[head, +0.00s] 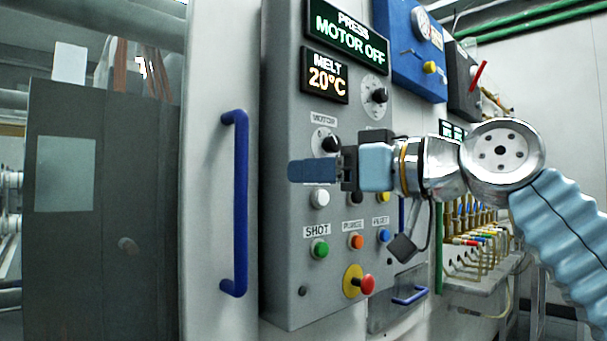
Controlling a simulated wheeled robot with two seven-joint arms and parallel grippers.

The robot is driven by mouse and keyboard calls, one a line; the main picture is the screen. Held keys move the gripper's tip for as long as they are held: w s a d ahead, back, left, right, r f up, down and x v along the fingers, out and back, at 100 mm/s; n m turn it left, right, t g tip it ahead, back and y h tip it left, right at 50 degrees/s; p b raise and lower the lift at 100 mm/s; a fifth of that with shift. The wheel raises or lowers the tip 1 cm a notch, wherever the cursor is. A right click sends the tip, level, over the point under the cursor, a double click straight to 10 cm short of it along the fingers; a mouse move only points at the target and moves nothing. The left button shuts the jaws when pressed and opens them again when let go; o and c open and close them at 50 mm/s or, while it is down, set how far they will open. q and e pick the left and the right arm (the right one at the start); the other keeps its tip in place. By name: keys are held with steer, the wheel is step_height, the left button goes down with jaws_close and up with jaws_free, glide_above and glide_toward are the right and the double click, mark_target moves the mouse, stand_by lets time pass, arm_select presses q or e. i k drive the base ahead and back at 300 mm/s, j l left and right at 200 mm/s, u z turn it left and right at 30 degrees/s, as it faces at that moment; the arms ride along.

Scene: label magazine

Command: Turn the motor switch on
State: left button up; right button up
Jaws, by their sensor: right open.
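The motor switch (330,143) is a black rotary knob on a pale round plate under the MOTOR label, on the grey control panel (285,262). The upper display (348,35) reads "PRESS MOTOR OFF". My right gripper (313,171) comes in from the right, with its blue fingers pointing left just below the knob in the picture. The fingers are seen side-on and nothing shows between them. They overlap the panel in view; I cannot tell whether they touch it or the knob. My left gripper is not in view.
A second black knob (379,95) sits at upper right. White, green, orange and blue buttons and a red emergency button (366,284) lie below my gripper. A blue door handle (235,200) stands out left of the panel. Brass valves and hoses (470,230) are at right.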

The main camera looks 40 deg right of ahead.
mark_target(332, 144)
steer(key=k+l, duration=0.2)
steer(key=k, duration=0.3)
steer(key=k+l, duration=0.2)
steer(key=k, duration=0.25)
